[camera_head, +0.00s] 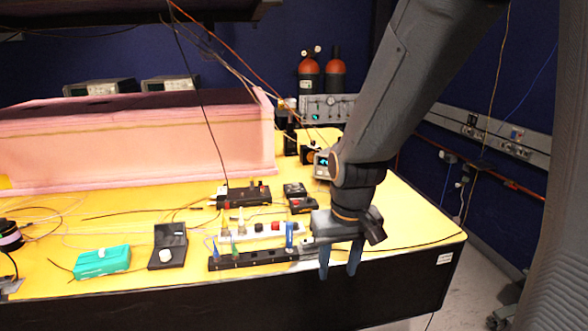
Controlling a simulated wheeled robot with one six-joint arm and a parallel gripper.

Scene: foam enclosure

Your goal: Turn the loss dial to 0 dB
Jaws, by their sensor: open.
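My gripper (339,270) points down at the table's front edge, right of the middle. Its two blue-grey fingers are apart, with nothing between them. I cannot tell for sure which thing is the loss dial, and no dB scale is readable. A black box with a raised back and a round white knob-like piece (167,256) sits at the front left, well left of my gripper. Two small black boxes (295,189) (302,205) sit behind my gripper, and a small device with a lit display (321,165) stands further back, partly hidden by my arm.
A black rack (240,260) with upright coloured tools lies along the front edge, just left of my gripper. A white power strip (262,231) is behind it. A teal box (102,262) sits at left. A pink foam enclosure (140,145) fills the back left. Loose cables cross the yellow tabletop (420,215).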

